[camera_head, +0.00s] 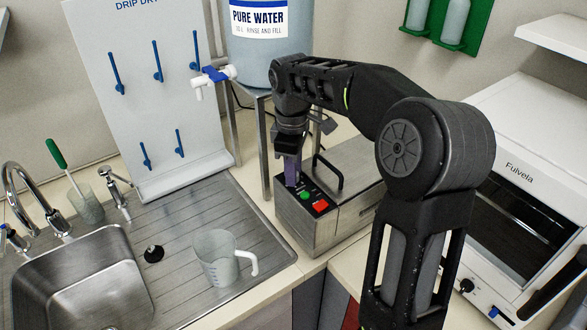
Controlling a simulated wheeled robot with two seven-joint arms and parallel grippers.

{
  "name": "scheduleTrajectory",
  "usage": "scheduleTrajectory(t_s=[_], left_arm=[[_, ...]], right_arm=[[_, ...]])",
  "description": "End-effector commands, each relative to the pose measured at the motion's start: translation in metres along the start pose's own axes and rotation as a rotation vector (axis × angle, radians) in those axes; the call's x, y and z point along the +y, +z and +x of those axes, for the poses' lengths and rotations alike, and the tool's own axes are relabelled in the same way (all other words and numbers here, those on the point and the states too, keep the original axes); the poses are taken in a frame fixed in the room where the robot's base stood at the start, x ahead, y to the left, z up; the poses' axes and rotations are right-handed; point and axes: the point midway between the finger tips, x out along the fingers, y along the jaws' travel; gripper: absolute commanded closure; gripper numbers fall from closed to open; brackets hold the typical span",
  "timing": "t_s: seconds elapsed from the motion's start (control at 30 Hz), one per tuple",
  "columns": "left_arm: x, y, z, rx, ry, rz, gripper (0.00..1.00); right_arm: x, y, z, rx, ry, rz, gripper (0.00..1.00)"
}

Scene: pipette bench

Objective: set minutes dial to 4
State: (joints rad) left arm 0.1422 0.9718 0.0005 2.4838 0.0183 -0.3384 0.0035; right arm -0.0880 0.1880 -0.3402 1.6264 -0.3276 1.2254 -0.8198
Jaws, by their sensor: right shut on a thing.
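A steel bench unit (325,228) with a dark control panel stands right of the sink. Its panel carries a green button (305,195) and a red button (320,205). My right gripper (292,181) points down at the panel's back left corner, beside the green button. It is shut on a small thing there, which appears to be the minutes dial. The fingers hide the dial, so its setting and markings cannot be read. My left gripper is not in view.
A black handle (328,172) rises from the unit's lid, close right of my gripper. The water tank (257,70) on its stand is behind. A clear jug (217,262) stands on the drainboard. A white oven (525,200) is at the right.

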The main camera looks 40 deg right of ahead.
Motion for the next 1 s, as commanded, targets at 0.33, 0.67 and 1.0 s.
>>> scheduleTrajectory(t_s=[0.33, 0.67, 1.0], left_arm=[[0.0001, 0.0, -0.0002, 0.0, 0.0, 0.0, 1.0], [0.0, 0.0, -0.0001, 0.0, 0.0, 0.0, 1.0], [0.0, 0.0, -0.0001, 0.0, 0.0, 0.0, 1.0]], right_arm=[[0.0009, -0.0001, -0.001, 0.0, 0.003, 0.014, 1.0], [0.0009, 0.0, -0.0007, 0.0, 0.003, 0.013, 0.51], [0.0022, 0.0003, -0.0009, 0.001, 0.007, 0.013, 0.49]])
